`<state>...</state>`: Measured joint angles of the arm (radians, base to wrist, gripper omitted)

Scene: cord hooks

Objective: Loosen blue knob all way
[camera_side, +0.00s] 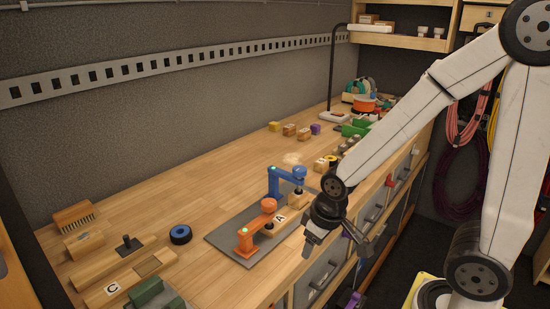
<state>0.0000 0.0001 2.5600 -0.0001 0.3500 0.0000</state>
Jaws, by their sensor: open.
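A blue clamp with a blue knob (299,173) on top stands at the back of a dark grey plate (222,232) on the wooden bench. Its lower end meets a small wooden block (297,199). An orange clamp with an orange knob (268,205) stands on the same plate, nearer the front, beside a block marked A (279,218). My gripper (333,257) is open and empty. It points down in front of the bench's edge, to the right of both clamps and apart from them.
A blue-and-black ring (180,234), a brush (74,216) and wooden blocks lie to the left. Small coloured blocks (289,130) and a lamp stand farther back. Drawers with handles line the bench front. Open bench surface lies behind the plate.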

